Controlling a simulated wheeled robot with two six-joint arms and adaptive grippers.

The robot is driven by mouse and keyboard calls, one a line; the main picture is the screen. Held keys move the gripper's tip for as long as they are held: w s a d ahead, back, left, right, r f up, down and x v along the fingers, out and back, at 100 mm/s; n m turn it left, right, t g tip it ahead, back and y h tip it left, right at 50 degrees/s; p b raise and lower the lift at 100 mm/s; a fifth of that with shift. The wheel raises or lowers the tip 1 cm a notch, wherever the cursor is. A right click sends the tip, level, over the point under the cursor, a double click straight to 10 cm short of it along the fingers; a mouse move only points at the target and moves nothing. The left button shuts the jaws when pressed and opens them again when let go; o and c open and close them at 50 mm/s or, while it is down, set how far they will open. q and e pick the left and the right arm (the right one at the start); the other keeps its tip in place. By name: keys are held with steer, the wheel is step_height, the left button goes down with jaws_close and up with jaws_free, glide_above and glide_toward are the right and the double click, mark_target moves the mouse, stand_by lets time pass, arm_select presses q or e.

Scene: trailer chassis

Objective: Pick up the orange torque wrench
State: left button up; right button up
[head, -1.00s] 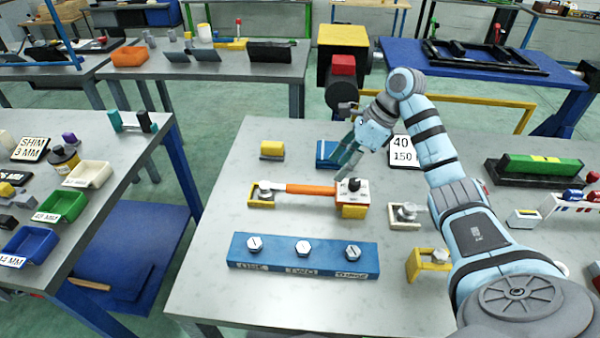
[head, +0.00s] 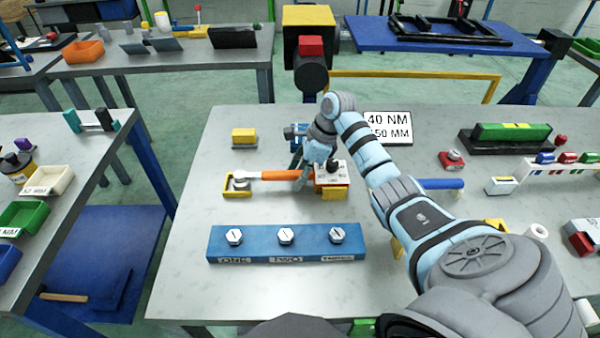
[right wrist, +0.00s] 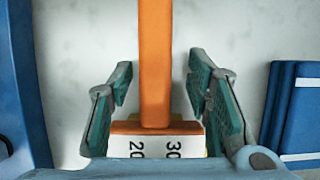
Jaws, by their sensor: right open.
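The orange torque wrench (head: 283,175) lies across the grey table, its head end at the left on a yellow holder (head: 238,192) and its right end at a white-topped yellow block (head: 333,180). My right gripper (head: 302,172) is over the wrench's right part, beside that block. In the right wrist view the orange handle (right wrist: 155,65) runs between the two open fingers of my right gripper (right wrist: 160,95), with a gap on each side. A white scale with numbers (right wrist: 155,145) shows at the handle's end. My left gripper is not in view.
A blue rack (head: 285,243) with three bolts stands in front of the wrench. A small yellow block (head: 243,136) and a white sign (head: 388,127) are behind it. A green level (head: 512,132) lies at the right. The table's left front is clear.

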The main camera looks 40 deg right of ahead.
steer(key=shift+s+r, duration=0.2)
steer(key=shift+s, duration=0.15)
steer(key=shift+c, duration=0.7)
steer(key=c, duration=0.4)
jaws_close()
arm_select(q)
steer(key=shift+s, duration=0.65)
arm_select(e)
steer(key=shift+w, duration=0.1)
